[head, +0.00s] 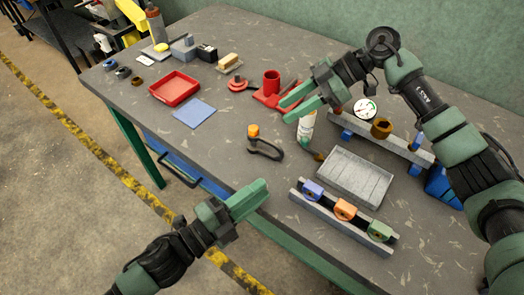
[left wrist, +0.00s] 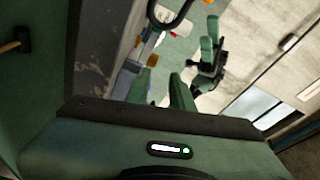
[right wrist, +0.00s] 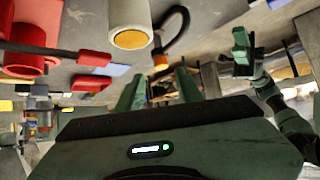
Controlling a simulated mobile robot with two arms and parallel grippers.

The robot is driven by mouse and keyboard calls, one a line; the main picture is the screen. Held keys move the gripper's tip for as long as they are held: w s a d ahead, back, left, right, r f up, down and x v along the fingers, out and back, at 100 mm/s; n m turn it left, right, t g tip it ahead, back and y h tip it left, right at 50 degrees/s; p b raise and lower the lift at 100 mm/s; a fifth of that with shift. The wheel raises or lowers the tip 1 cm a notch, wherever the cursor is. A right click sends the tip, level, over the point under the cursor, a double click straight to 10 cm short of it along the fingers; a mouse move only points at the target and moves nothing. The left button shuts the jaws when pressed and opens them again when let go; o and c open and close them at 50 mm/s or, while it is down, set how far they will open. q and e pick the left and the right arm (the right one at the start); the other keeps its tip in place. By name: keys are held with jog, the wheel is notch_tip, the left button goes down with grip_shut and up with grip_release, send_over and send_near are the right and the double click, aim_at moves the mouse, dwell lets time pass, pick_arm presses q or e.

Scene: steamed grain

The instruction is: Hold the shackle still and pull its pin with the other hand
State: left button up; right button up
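The shackle (head: 267,149) is a dark bow lying on the workbench near its middle. Its pin has an orange head (head: 253,131) at the left end. In the right wrist view the dark bow (right wrist: 178,38) curves above the fingers, with the orange head (right wrist: 161,62) below it. My left gripper (head: 262,190) is at the bench's front edge, nearer than the shackle, apart from it and empty. The left wrist view shows a gap between its fingers (left wrist: 162,88). My right gripper (head: 288,109) is open and empty above and beyond the shackle; its fingers also show apart in the right wrist view (right wrist: 158,88).
A white bottle (head: 306,128) stands beneath my right gripper. A grey ribbed tray (head: 347,176) and a rail with coloured clamps (head: 324,209) lie to the right. A red vise-like part (head: 272,84), a blue mat (head: 195,112) and a red tray (head: 174,88) lie further left.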

pick_arm(q)
jog(key=t+y, duration=0.1)
jog(key=y, duration=0.1)
send_near(270, 144)
jog(key=d, duration=0.2)
jog(key=shift+s+d+r+m, duration=0.15)
jog(key=shift+s+d+m, duration=0.05)
jog(key=shift+d+m, duration=0.15)
jog(key=w, duration=0.1)
jog(key=w+m+y, duration=0.1)
jog(key=w+m, duration=0.1)
jog(key=w, duration=0.1)
jog(key=shift+d+r+m+g+y, duration=0.2)
jog(key=shift+d+m+g+y, duration=0.1)
jog(key=shift+g, duration=0.1)
jog(key=shift+w+d+f+m+g, duration=0.1)
jog(key=shift+w+d+m+g, duration=0.2)
jog(key=shift+m+g, duration=0.15)
jog(key=shift+d+m+g, duration=0.5)
jog(key=shift+m+g, duration=0.05)
jog(key=shift+m, duration=0.35)
jog(key=shift+x, duration=3.85)
grip_shut()
